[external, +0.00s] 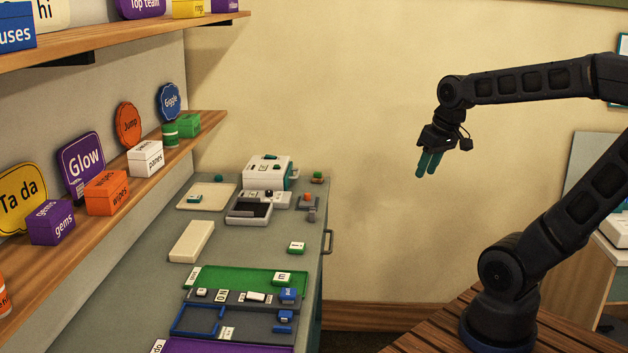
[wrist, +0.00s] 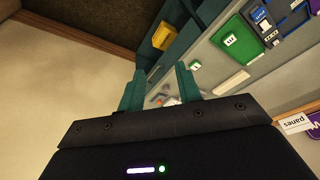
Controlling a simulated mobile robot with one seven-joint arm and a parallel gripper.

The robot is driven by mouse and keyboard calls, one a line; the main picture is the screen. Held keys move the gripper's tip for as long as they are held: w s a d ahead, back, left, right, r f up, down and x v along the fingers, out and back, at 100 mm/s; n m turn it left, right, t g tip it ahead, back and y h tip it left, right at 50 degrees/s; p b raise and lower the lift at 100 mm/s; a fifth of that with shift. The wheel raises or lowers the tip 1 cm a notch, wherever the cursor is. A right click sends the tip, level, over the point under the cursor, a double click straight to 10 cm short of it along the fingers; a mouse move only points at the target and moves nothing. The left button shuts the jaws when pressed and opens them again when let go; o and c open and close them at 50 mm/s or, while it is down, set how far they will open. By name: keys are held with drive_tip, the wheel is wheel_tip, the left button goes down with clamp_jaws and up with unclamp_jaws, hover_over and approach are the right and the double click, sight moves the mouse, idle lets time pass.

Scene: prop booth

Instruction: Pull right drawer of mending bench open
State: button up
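The mending bench (external: 255,215) is a long grey-topped bench along the left wall. A dark bar handle (external: 328,242) stands out from its right-hand side, near the far end; the drawer front around it is seen too edge-on to tell how far it is open. My gripper (external: 428,166) hangs in the air to the right of the bench and above it, apart from the handle. Its teal fingers are spread with nothing between them, as the wrist view also shows (wrist: 158,72). The bench's teal side (wrist: 178,45) appears beyond the fingers in the wrist view.
A white machine (external: 268,172), a green tray (external: 245,281) and small labelled blocks crowd the bench top. Shelves (external: 150,178) with signs and boxes hang above. A yellow object (wrist: 163,36) shows by the bench side. Open space lies between bench and arm.

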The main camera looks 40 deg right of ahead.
drive_tip(key=w+d+f+g+y, duration=0.1)
drive_tip(key=w+d+f+y, duration=0.2)
drive_tip(key=w, duration=0.6)
drive_tip(key=w+f+m+g+y, duration=0.1)
drive_tip(key=w+f+g+y, duration=0.1)
drive_tip(key=w+f, duration=0.55)
drive_tip(key=w+d+f+g+y, duration=0.1)
drive_tip(key=w+d+f+y, duration=0.15)
drive_tip(key=w, duration=0.75)
drive_tip(key=w+d+f+m+t+y, duration=0.15)
drive_tip(key=w+d+f, duration=0.35)
drive_tip(key=f, duration=0.5)
drive_tip(key=w+d+f+m+t+y, duration=0.1)
drive_tip(key=w+d+f+t+y, duration=0.3)
drive_tip(key=f, duration=0.5)
drive_tip(key=w+d+f+m+t+y, duration=0.15)
drive_tip(key=w+d+f, duration=0.35)
drive_tip(key=f, duration=0.5)
drive_tip(key=x, duration=1)
drive_tip(key=shift+f+g+h, duration=0.3)
drive_tip(key=shift+f+h, duration=0.05)
drive_tip(key=shift+f, duration=0.05)
clamp_jaws()
